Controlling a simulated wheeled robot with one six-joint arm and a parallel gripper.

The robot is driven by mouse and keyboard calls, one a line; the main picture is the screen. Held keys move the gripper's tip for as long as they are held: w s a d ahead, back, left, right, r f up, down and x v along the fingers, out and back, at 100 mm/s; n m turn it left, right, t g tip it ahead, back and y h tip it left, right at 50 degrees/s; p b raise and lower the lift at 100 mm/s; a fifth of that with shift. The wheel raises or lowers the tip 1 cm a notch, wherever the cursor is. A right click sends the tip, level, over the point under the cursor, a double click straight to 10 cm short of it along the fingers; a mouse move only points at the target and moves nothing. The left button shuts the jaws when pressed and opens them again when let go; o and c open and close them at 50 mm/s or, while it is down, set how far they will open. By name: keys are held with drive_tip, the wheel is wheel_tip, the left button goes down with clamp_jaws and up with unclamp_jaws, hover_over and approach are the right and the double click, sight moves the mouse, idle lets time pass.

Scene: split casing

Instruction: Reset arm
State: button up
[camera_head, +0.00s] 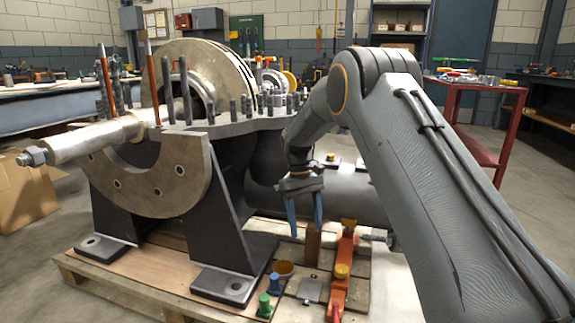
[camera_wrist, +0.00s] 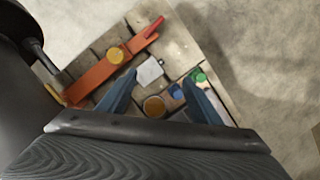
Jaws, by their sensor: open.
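My arm reaches in from the right in the head view, and my gripper (camera_head: 304,216) points down beside the split casing (camera_head: 230,220). Its two blue fingers are apart, with nothing seen held between them. A brown upright post (camera_head: 312,245) stands just below the fingertips; whether they touch it I cannot tell. In the wrist view my gripper (camera_wrist: 160,76) is spread above the pallet. A round orange-brown piece (camera_wrist: 153,106) and a small silver plate (camera_wrist: 150,71) show between the fingers. The casing's half-round flange (camera_head: 150,180) carries a thick shaft (camera_head: 85,140).
On the wooden pallet (camera_head: 130,290) are a green peg (camera_head: 264,306), a blue peg (camera_head: 274,284) and an orange bar (camera_head: 340,275) with yellow knobs. Upright studs (camera_head: 185,90) rise from the casing. A red cart (camera_head: 485,125) stands right.

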drive_tip(key=s+a+r+t, duration=0.1)
drive_tip(key=s+a+r, duration=0.35)
drive_tip(key=s, duration=0.25)
drive_tip(key=s+a+r+y, duration=0.1)
drive_tip(key=s+a+r, duration=0.2)
drive_tip(key=s+r, duration=0.35)
drive_tip(key=s+a+r+t, duration=0.1)
drive_tip(key=s+a+r, duration=0.2)
drive_tip(key=s, duration=0.6)
drive_tip(key=s+d+n+y+p, duration=0.1)
drive_tip(key=s+d+y+p, duration=0.15)
drive_tip(key=s, duration=2.15)
drive_tip(key=d+r+m+p, duration=0.2)
drive_tip(key=d+r+p, duration=0.5)
drive_tip(key=p, duration=0.5)
drive_tip(key=d+r+m+h+p, duration=0.1)
drive_tip(key=d+r+p, duration=0.5)
drive_tip(key=r+p, duration=0.6)
drive_tip(key=d+r+m+h+p, duration=0.1)
drive_tip(key=d+r+m+p, duration=0.2)
drive_tip(key=d+r+p, duration=0.4)
wheel_tip(320, 180, up, 3)
drive_tip(key=p, duration=0.6)
drive_tip(key=shift+w+d+m+t, duration=0.3)
drive_tip(key=shift+t, duration=0.1)
